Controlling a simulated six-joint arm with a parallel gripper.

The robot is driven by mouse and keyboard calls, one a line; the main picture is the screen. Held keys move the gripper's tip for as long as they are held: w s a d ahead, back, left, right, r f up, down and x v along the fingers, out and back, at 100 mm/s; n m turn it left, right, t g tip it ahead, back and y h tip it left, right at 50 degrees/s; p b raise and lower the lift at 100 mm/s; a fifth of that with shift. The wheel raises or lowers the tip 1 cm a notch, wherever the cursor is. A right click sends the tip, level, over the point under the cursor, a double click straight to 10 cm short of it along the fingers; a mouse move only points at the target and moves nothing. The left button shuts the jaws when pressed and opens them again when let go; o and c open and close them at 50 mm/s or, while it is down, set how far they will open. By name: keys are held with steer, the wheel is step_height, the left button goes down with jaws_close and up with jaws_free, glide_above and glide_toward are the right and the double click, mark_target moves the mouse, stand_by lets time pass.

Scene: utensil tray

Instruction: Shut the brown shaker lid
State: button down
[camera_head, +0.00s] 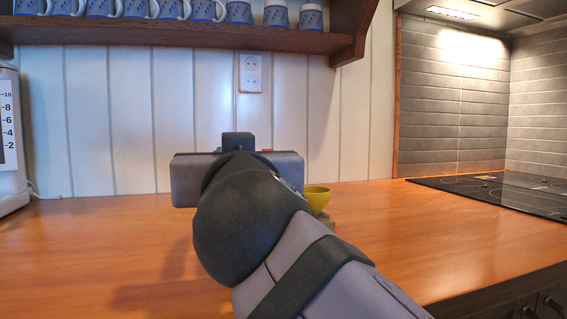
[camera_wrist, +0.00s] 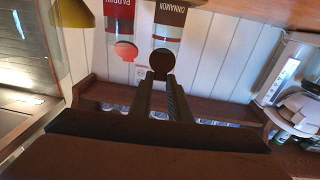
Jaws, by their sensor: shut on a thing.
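The cinnamon shaker (camera_wrist: 167,38) has a brown label and a clear section, and appears upside down at the top of the wrist view. Its round brown lid (camera_wrist: 161,60) shows as a dark disc at the shaker's end. My gripper (camera_wrist: 161,77) has its two fingertips at this lid, close together and shut on it. How far the lid stands open is hard to tell. In the head view my gripper (camera_head: 237,142) and arm hide the cinnamon shaker.
A paprika shaker (camera_wrist: 118,22) with a red lid (camera_wrist: 125,51) stands beside the cinnamon one. A yellow-green cup (camera_head: 317,197) is right of my gripper. A shelf of mugs (camera_head: 180,32) hangs above. The wooden counter (camera_head: 90,260) is clear at left; a cooktop (camera_head: 500,190) lies at right.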

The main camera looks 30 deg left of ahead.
steer(key=shift+a+f, duration=0.1)
steer(key=shift+f, duration=0.25)
steer(key=c, duration=1.6)
jaws_free()
steer(key=shift+w, duration=0.1)
steer(key=shift+c, duration=0.2)
steer(key=b+v, duration=0.1)
steer(key=v, duration=0.6)
steer(key=shift+s+r, duration=0.15)
steer(key=shift+s, duration=0.05)
